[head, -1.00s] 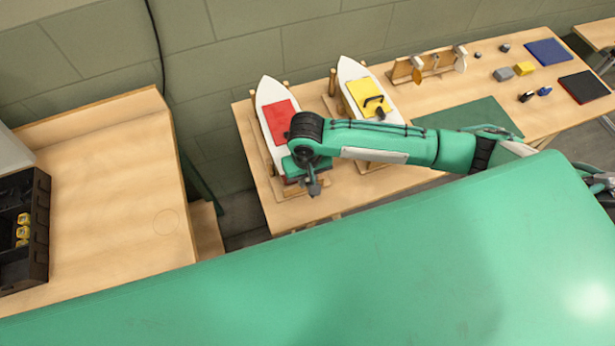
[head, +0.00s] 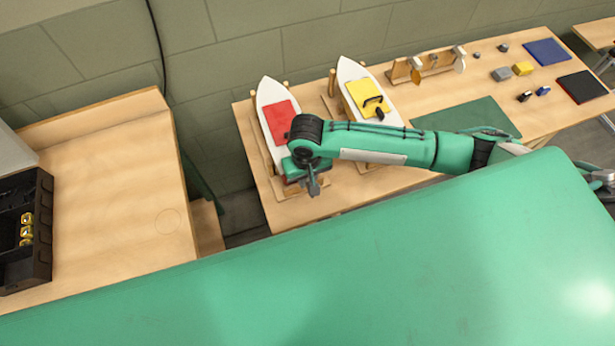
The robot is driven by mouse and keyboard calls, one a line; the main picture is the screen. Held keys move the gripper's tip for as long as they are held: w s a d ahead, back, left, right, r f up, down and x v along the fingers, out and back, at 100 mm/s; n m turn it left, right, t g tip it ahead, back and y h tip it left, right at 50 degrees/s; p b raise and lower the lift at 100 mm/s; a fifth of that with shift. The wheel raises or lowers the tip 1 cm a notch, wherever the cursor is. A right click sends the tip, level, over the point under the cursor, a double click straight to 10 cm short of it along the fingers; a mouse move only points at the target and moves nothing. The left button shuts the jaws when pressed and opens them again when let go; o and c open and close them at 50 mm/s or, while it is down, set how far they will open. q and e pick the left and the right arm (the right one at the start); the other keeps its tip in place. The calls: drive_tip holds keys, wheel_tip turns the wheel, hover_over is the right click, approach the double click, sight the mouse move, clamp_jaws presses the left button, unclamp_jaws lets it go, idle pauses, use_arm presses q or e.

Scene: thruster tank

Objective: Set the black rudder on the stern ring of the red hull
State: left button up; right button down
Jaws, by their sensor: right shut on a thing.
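The red hull (head: 267,93) is a white boat with a red deck panel, resting on a wooden stand at the left end of the far table. My right gripper (head: 313,184) points down at the stern end of this hull, with the arm reaching in from the right. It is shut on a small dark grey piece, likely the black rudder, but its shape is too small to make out. The stern ring is hidden behind my gripper and wrist, so I cannot tell whether the piece touches it.
A second white hull (head: 346,70) with a yellow deck stands just right, partly behind my forearm. A green mat (head: 465,118), a wooden rack (head: 402,72), blocks and blue and black trays lie further right. A black crate (head: 42,225) stands on the left table.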

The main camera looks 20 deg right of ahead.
drive_tip(key=shift+f, duration=0.55)
idle(0.5)
drive_tip(key=shift+f+p, duration=0.7)
drive_tip(key=shift+p, duration=0.15)
idle(0.8)
drive_tip(key=c, duration=1.3)
unclamp_jaws()
drive_tip(key=shift+o, duration=0.2)
drive_tip(key=shift+r, duration=0.1)
wheel_tip(320, 180, up, 5)
drive_tip(key=p, duration=0.6)
drive_tip(key=shift+r, duration=0.1)
drive_tip(key=shift+r+p, duration=0.35)
drive_tip(key=shift+r, duration=0.95)
